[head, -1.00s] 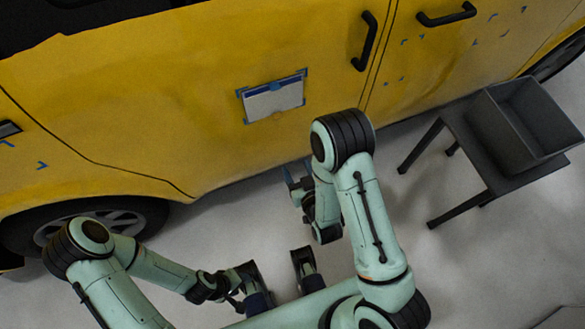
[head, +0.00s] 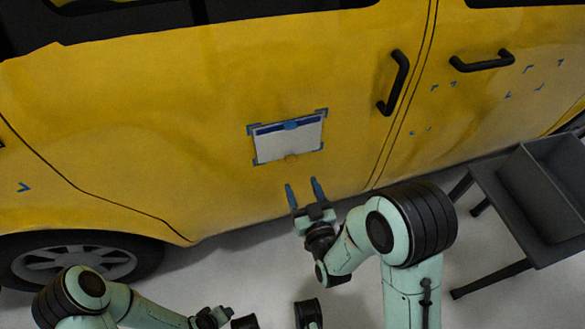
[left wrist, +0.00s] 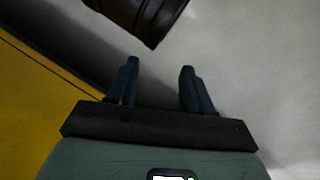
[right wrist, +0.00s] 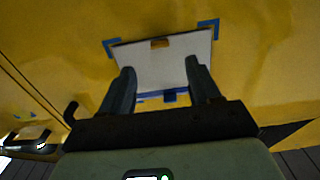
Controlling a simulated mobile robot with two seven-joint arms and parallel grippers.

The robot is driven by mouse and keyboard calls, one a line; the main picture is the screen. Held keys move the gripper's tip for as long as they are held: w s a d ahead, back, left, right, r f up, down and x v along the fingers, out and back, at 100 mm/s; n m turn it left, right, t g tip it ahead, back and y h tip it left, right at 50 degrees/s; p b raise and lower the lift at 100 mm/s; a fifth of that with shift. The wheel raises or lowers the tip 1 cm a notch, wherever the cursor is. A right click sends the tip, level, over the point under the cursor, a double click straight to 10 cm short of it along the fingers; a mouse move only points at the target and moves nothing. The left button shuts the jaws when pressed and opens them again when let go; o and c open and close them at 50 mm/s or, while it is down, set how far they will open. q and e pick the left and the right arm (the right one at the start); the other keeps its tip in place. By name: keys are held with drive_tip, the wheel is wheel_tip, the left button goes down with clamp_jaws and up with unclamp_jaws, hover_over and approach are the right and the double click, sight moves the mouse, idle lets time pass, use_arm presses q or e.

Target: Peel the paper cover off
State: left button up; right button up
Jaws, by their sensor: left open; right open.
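The white paper cover (head: 288,141) lies flat on the side of the yellow vehicle, with blue marks at its corners and a blue strip along its top edge. A small tan tab (head: 292,158) sits at its lower edge in the head view. My right gripper (head: 303,187) is open and empty just below the cover, its fingers pointing up at the door. In the right wrist view the cover (right wrist: 165,65) shows beyond and between the open fingers, with a gap apart. My left gripper (left wrist: 157,75) is open and empty over the grey floor, away from the cover.
The yellow vehicle door (head: 180,100) has black handles (head: 394,82) right of the cover. A dark grey bin (head: 545,190) on a small table (head: 495,225) stands at the right. Grey floor (head: 225,270) lies clear below the vehicle, and a wheel (head: 75,262) is at the left.

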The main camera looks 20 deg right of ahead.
drive_tip(key=w, duration=0.8)
drive_tip(key=shift+w+a, duration=0.1)
drive_tip(key=shift+w, duration=0.15)
clamp_jaws()
drive_tip(key=shift+s, duration=0.7)
drive_tip(key=s, duration=0.7)
idle(1.1)
